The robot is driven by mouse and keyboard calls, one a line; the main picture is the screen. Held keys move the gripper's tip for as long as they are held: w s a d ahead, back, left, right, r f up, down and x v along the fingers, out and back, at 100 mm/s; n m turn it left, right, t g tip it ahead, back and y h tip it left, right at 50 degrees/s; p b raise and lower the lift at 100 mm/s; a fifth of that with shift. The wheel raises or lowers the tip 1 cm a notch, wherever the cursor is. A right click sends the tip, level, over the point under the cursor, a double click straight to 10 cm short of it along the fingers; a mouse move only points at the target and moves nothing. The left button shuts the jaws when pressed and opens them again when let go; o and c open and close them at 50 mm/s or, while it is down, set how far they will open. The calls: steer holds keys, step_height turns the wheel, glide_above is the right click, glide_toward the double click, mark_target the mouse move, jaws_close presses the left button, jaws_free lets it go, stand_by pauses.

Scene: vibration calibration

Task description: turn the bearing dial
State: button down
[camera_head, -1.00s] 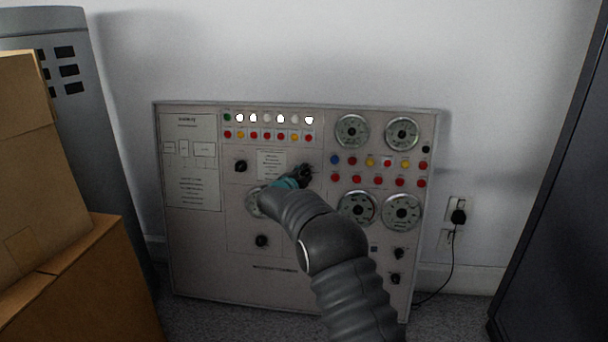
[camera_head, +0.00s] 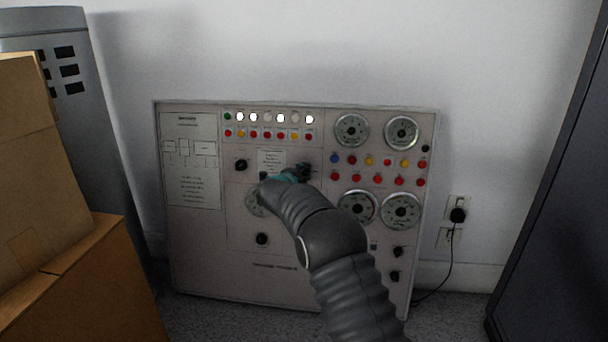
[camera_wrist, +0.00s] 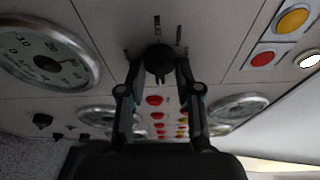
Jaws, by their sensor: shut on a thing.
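The control panel (camera_head: 240,275) stands upright against the wall. My gripper (camera_head: 303,172) reaches its upper middle, right of a small white label. In the wrist view, my gripper (camera_wrist: 159,68) has its two fingers on either side of a black round knob (camera_wrist: 158,58), closed on it. This knob fits the bearing dial, though no readable label confirms it. Short dark marks surround the knob on the panel face. In the head view, my gripper mostly hides the knob.
Two more black knobs, an upper one (camera_head: 241,165) and a lower one (camera_head: 262,239), sit left of my arm. Round gauges (camera_head: 401,212) and coloured buttons lie to the right. Cardboard boxes (camera_head: 75,285) stand at the left, a dark cabinet (camera_head: 560,210) at the right.

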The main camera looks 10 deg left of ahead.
steer(key=c, duration=0.8)
jaws_free()
steer(key=shift+s, duration=0.1)
steer(key=shift+s+a, duration=0.15)
steer(key=shift+s, duration=0.1)
steer(key=v, duration=1.1)
steer(key=shift+a, duration=0.1)
